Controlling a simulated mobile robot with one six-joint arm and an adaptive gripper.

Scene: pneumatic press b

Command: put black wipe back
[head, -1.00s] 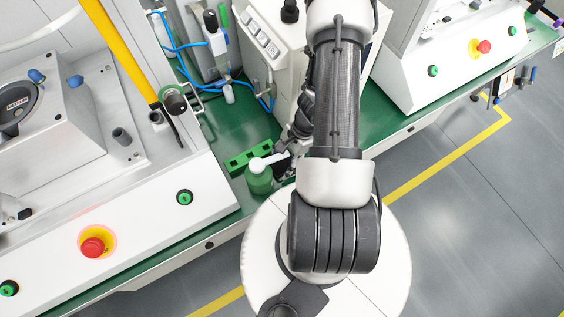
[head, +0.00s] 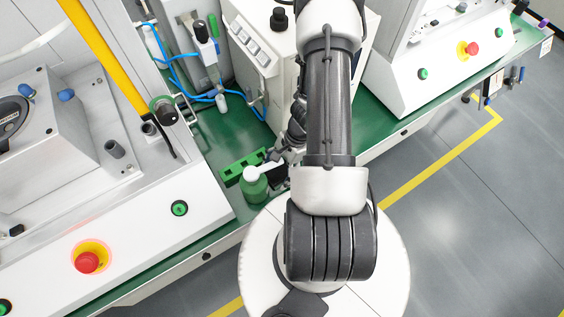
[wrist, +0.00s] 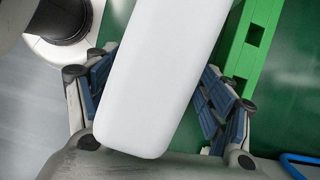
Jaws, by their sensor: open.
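I cannot pick out a black wipe for certain in either view. My gripper (head: 278,160) is low over the green bench, partly hidden by my arm in the head view. In the wrist view, my gripper (wrist: 160,78) has its blue-padded fingers apart. A long white piece (wrist: 160,75) lies across the picture between them, close to the camera; it does not look clamped. It looks like the white top (head: 264,168) of the green bottle (head: 254,186) beside my gripper. The piece hides much of what lies beneath.
A green slotted block (head: 243,166) lies just behind the bottle; it also shows in the wrist view (wrist: 250,45). White machines with a red button (head: 87,262) at left and another red button (head: 472,48) at right flank the bench (head: 385,120). Blue tubing (head: 185,65) runs behind.

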